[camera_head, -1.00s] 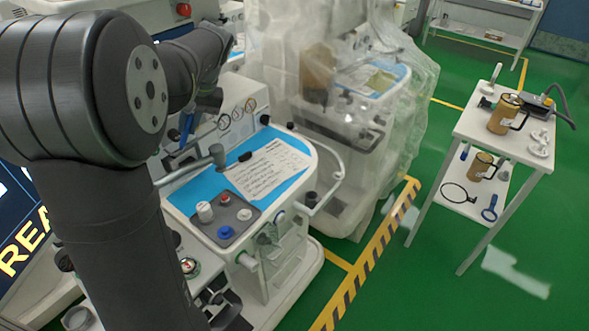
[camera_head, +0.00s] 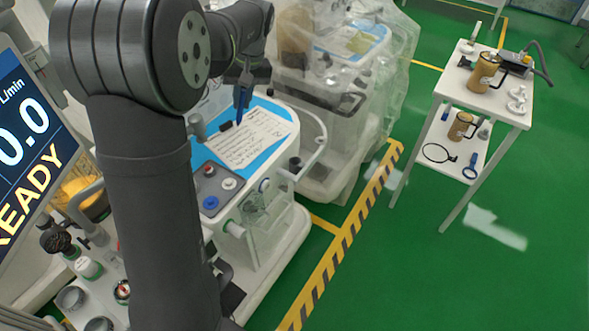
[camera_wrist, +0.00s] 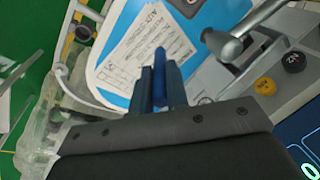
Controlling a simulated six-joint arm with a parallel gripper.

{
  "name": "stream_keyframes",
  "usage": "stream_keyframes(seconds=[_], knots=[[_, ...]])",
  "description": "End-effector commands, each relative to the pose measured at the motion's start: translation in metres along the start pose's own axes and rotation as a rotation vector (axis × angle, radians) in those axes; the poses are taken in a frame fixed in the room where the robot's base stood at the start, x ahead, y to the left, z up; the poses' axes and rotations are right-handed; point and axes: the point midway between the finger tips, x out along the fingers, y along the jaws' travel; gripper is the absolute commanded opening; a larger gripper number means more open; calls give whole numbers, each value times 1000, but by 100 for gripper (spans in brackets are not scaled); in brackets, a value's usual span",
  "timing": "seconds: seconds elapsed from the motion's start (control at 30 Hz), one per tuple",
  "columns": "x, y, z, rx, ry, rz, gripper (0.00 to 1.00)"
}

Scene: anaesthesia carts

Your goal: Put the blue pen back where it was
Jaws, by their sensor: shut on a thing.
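My gripper (camera_head: 246,82) is shut on the blue pen (camera_head: 239,108), which points downward above the far part of the cart top (camera_head: 270,158). In the wrist view the blue pen (camera_wrist: 160,78) sits between the two fingers of my gripper (camera_wrist: 160,85), its end reaching past them over a printed sheet. The printed sheet (camera_head: 252,140) lies on the blue surface of the cart in the head view. A small black object (camera_head: 226,126) lies near the sheet's upper left edge. I cannot tell whether the pen touches the sheet.
A grey lever (camera_wrist: 232,45) stands beside the gripper in the wrist view. A plastic-covered machine (camera_head: 340,100) stands behind the cart. A white two-level trolley (camera_head: 510,108) with jugs stands at the right. A control panel with knobs (camera_head: 214,190) is at the cart's front.

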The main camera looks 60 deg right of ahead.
Motion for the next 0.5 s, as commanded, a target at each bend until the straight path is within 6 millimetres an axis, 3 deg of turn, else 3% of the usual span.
stream_keyframes(seconds=[0.03,0.1,0.3,0.5], knots=[[6,26,11,-23,-15,19,0],[13,59,26,-77,-36,51,0],[31,143,78,-243,-82,139,0],[42,191,116,-361,-104,198,0]])
